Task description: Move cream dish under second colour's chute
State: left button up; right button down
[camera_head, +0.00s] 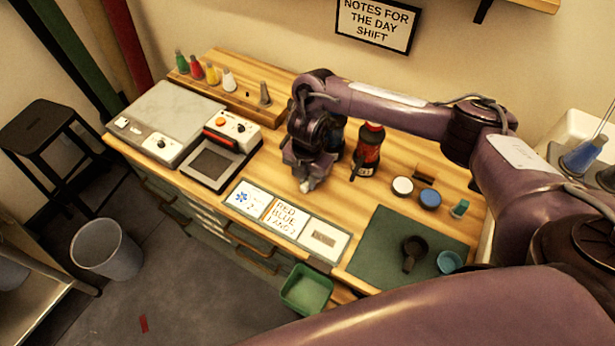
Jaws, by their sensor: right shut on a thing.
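My right gripper (303,172) points down over the middle of the wooden worktop, behind the white cards. It is shut on a small pale thing (304,186), apparently the cream dish, mostly hidden by the fingers. A card (285,214) in front reads RED, BLUE and a third line too small to be sure of. My left gripper is not in view.
A white round pot (402,186) and a blue one (430,198) stand right of the dispensers. A green mat (385,245) holds a dark scoop (411,252) and a teal cup (449,262). A scale-like device (222,150) stands left. Several small coloured bottles stand on the back rack.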

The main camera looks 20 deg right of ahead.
jog(key=shift+f, duration=0.2)
jog(key=c, duration=1.3)
grip_release()
jog(key=shift+r+p, duration=2.05)
jog(key=shift+r, duration=0.25)
